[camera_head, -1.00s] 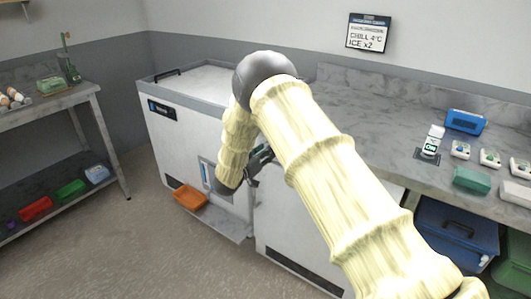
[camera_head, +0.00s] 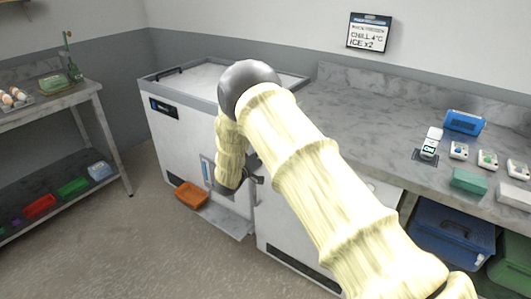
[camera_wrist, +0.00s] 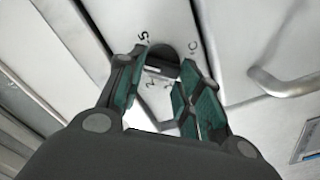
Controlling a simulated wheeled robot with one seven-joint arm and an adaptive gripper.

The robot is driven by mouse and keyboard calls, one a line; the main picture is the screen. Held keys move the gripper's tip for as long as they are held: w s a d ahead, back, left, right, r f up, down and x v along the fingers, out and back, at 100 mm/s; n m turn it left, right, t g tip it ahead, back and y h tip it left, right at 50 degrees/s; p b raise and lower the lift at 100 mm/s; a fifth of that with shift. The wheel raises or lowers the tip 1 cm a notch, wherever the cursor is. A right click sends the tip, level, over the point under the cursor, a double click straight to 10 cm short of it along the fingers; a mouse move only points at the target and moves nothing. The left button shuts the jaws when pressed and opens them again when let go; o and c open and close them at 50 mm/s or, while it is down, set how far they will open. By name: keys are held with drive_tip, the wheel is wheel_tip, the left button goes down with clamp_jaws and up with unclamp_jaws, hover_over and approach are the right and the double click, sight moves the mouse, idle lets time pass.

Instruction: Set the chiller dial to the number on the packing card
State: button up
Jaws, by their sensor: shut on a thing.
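The packing card (camera_head: 369,33) hangs on the back wall and reads "CHILL 4°C" and "ICE x2". The white chiller chest (camera_head: 180,137) stands behind my arm, left of centre. My gripper (camera_wrist: 160,70) is at its front panel, partly hidden by my arm in the head view (camera_head: 252,179). The other marks and the pointer's setting are unclear.
An orange bin (camera_head: 191,195) sits low at the chiller's front. A metal handle (camera_wrist: 290,82) is right of the dial. The counter (camera_head: 350,110) holds a white bottle (camera_head: 431,140) and small containers. A shelf rack (camera_head: 110,140) stands at left, with open floor before it.

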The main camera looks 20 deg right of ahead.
idle(0.4)
drive_tip(key=o, duration=1)
drive_tip(key=shift+o, duration=0.2)
drive_tip(key=v, duration=1.2)
